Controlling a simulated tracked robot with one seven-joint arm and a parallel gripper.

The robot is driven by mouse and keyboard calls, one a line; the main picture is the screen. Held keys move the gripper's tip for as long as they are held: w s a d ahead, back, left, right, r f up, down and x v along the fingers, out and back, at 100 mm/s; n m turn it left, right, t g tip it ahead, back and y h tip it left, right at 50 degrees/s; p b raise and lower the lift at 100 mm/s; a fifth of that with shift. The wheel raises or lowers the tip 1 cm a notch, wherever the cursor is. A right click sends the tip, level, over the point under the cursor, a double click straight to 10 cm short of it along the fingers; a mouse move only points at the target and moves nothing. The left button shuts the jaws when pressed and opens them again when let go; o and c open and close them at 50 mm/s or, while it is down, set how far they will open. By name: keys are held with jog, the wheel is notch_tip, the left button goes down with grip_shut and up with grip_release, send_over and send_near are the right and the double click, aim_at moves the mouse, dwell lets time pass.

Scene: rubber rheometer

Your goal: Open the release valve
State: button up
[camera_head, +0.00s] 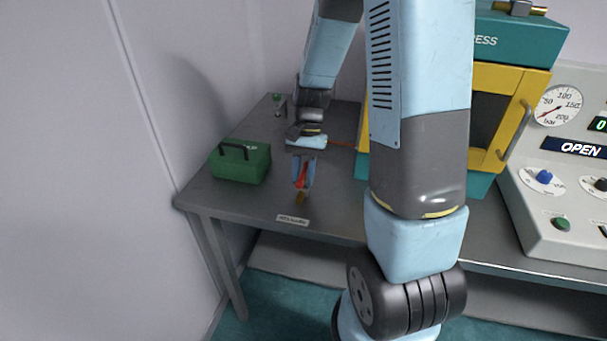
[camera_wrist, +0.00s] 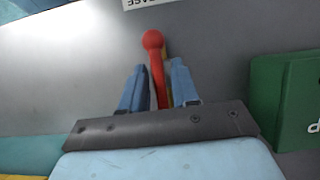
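The release valve has a red lever (camera_wrist: 155,62) with a rounded knob end; in the head view the lever (camera_head: 301,178) shows above a small brass body (camera_head: 300,197) near the front of the bench. My gripper (camera_wrist: 158,72) points down over the valve, with one blue finger on each side of the red lever. The fingers look apart, with narrow gaps beside the lever, and do not appear closed on it. In the head view my gripper (camera_head: 302,170) hides part of the lever. The lever's lower end is hidden in the wrist view.
A white label (camera_head: 293,220) lies in front of the valve. A green box (camera_head: 240,161) with a dark handle stands left of it. The yellow-framed press (camera_head: 487,105) and a control console (camera_head: 560,190) with gauge and "OPEN" display stand at right. A wall bounds the left.

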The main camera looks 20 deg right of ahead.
jog(key=shift+o, duration=0.6)
jog(key=v, duration=1.3)
jog(key=shift+r, duration=0.3)
jog(key=shift+w, duration=0.1)
jog(key=s+r+n+t+h, duration=0.1)
jog(key=s+r+n+t, duration=0.2)
jog(key=s+r, duration=0.3)
jog(key=s+r+n+t+h, duration=0.1)
jog(key=s+r+n+t, duration=0.2)
jog(key=s, duration=0.9)
notch_tip(320, 180, up, 3)
jog(key=a+t, duration=0.1)
jog(key=t, duration=0.2)
jog(key=shift+r+n+h, duration=0.15)
jog(key=shift+n+h, duration=0.15)
jog(key=shift+n, duration=0.1)
